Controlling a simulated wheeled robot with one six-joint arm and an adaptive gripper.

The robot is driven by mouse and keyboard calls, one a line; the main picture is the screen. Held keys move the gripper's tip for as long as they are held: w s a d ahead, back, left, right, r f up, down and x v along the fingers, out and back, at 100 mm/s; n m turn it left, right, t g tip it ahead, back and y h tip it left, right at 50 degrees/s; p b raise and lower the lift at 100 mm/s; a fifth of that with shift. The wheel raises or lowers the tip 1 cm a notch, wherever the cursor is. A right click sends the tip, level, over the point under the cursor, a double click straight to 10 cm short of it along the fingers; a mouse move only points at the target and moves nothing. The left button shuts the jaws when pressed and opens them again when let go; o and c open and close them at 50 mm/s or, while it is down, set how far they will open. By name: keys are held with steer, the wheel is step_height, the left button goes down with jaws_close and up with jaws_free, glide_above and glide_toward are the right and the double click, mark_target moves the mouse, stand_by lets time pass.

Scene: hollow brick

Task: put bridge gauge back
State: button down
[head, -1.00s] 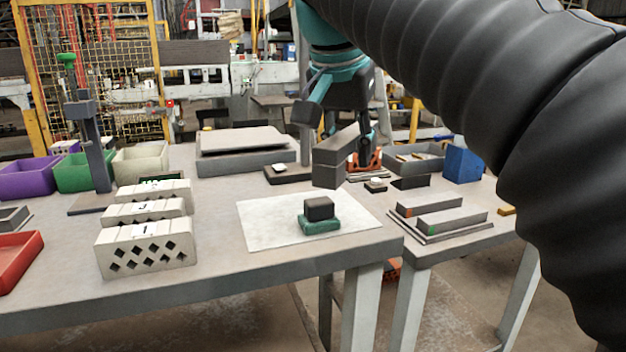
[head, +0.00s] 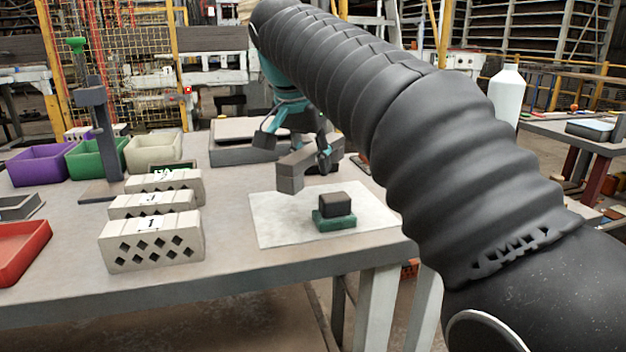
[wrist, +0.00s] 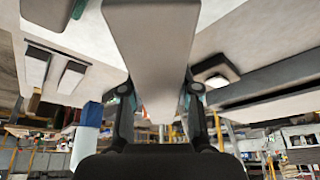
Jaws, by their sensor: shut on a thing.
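The bridge gauge appears to be the long grey block (head: 292,172) in my gripper (head: 312,150). It is held above the table near the back left of the white sheet. In the wrist view the pale block (wrist: 155,45) reaches up from between the two fingers of my gripper (wrist: 158,92), which are closed on its sides. My arm hides the right part of the table in the head view. In the wrist view two grey bars (wrist: 70,77) lie side by side on a pale plate at the upper left.
A dark block (head: 335,203) sits on a green pad (head: 334,221) on the white sheet (head: 275,232), below the gauge. Several numbered perforated bricks (head: 152,242) stand left of it. A dark upright stand (head: 95,135), bins and a red tray (head: 20,250) are further left.

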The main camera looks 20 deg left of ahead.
mark_target(313, 196)
step_height(313, 196, down, 4)
steer(key=shift+f+b, duration=0.1)
steer(key=shift+b, duration=0.55)
steer(key=c, duration=0.8)
jaws_free()
steer(key=shift+c, duration=0.2)
steer(key=p+v, duration=0.3)
steer(key=v, duration=0.9)
